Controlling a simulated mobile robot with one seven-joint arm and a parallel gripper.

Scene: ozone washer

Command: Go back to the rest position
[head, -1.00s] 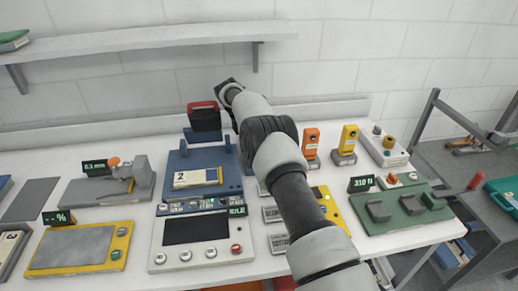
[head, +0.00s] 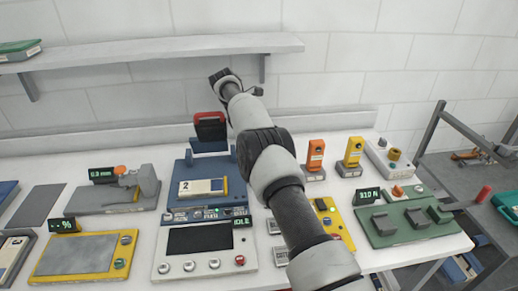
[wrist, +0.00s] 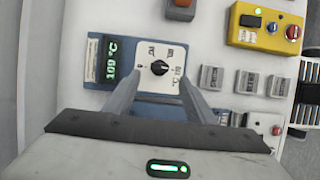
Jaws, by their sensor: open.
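My gripper (wrist: 159,76) shows in the wrist view with its two grey fingers apart and nothing between them. Past the fingertips is a blue device with a black dial knob (wrist: 160,67) on a white face and a green-lit display (wrist: 111,74) that seems to read 109 °C. The fingertips appear on either side of the knob in the picture; I cannot tell how far above it they are. In the head view my arm reaches across the bench to the back, and the fingers cannot be made out.
A white bench (head: 347,205) holds several devices: a blue washer unit (head: 212,165) with a red-handled part (head: 210,128), a yellow-framed plate (head: 75,258), a green fixture (head: 405,224) and two upright testers. A wall shelf (head: 150,51) runs above. A grey rack stands right.

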